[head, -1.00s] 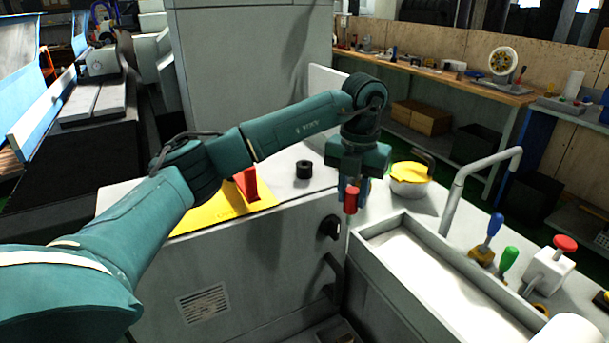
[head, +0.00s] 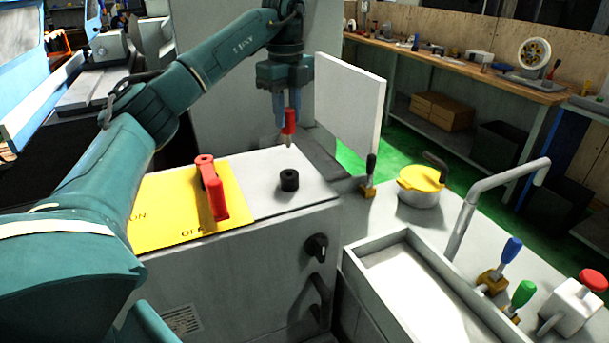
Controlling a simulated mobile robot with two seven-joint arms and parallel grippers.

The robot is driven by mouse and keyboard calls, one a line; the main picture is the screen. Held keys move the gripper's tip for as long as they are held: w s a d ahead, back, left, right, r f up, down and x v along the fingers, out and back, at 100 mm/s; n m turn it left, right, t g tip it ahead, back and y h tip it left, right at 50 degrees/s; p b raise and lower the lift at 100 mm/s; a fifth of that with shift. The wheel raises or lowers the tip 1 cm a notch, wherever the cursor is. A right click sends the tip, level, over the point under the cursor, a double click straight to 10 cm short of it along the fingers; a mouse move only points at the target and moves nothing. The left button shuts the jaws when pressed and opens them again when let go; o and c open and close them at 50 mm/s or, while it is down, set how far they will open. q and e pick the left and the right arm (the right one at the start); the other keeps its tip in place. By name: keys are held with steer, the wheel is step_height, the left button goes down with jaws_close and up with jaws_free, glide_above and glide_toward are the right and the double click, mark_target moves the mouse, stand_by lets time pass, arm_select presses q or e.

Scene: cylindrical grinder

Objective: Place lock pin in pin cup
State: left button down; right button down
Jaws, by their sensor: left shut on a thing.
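My left gripper (head: 288,108) points down and is shut on the red-handled lock pin (head: 289,122). The pin hangs upright with its pale tip downward, above the light top of the machine cabinet. A short black cup (head: 289,180), which looks like the pin cup, stands on that top, below and close to the pin in the picture. The pin is apart from the cup, and the cup's inside is hard to make out. My right gripper is not in view.
A yellow plate with a red switch handle (head: 214,192) lies left of the cup. A white upright panel (head: 349,104) stands at right. Farther right are a yellow-lidded pot (head: 421,186), a grey tray (head: 406,236), a bent pipe and blue (head: 511,250) and green (head: 523,293) levers.

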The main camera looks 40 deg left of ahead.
mark_target(288, 141)
arm_select(q)
step_height(288, 141, down, 5)
steer(key=shift+a+r+b, duration=0.1)
steer(key=shift+a+b, duration=0.05)
steer(key=shift+b, duration=0.6)
steer(key=shift+f, duration=1)
step_height(288, 141, down, 2)
steer(key=shift+f, duration=0.55)
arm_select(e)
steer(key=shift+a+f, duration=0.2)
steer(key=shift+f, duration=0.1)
